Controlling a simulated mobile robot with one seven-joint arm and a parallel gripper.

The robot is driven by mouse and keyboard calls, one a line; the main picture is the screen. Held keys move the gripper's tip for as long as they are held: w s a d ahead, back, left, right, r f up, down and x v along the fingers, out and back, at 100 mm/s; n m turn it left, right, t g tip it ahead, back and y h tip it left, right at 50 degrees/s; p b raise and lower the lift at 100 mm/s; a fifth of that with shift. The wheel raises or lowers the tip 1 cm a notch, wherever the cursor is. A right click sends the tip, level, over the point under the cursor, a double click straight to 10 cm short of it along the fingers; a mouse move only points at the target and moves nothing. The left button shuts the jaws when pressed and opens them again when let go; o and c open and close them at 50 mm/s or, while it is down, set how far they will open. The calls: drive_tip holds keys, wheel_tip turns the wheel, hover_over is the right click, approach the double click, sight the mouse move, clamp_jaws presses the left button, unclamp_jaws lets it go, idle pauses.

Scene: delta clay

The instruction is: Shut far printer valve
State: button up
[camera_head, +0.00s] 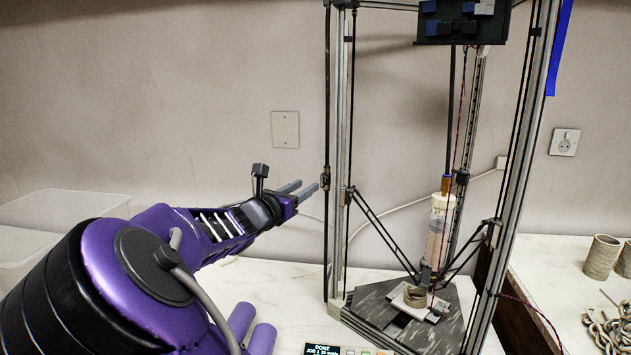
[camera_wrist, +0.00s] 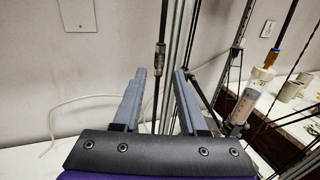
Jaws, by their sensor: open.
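The delta clay printer stands on the table in the head view, with a metal post (camera_head: 340,120) at its left. A dark line runs down beside this post and carries a small metallic fitting (camera_head: 326,180), perhaps the valve; its handle cannot be made out. In the wrist view the fitting (camera_wrist: 160,52) appears just beyond the fingertips, in line with the gap. My gripper (camera_head: 304,188) is open and empty, left of the post and pointing at it. In the wrist view my gripper (camera_wrist: 160,76) has its two grey fingers apart, with the dark line seen between them.
A clay cartridge (camera_head: 437,230) hangs inside the printer above a small clay piece (camera_head: 415,296) on the bed. A clear bin (camera_head: 65,207) stands at the left. Clay cups (camera_head: 601,257) and chain-like coils (camera_head: 608,328) lie at the right. Printer rods and posts limit room.

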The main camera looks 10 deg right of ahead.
sight(321, 176)
drive_tip(key=x, duration=0.7)
drive_tip(key=shift+w+d, duration=0.1)
drive_tip(key=shift+d, duration=0.05)
clamp_jaws()
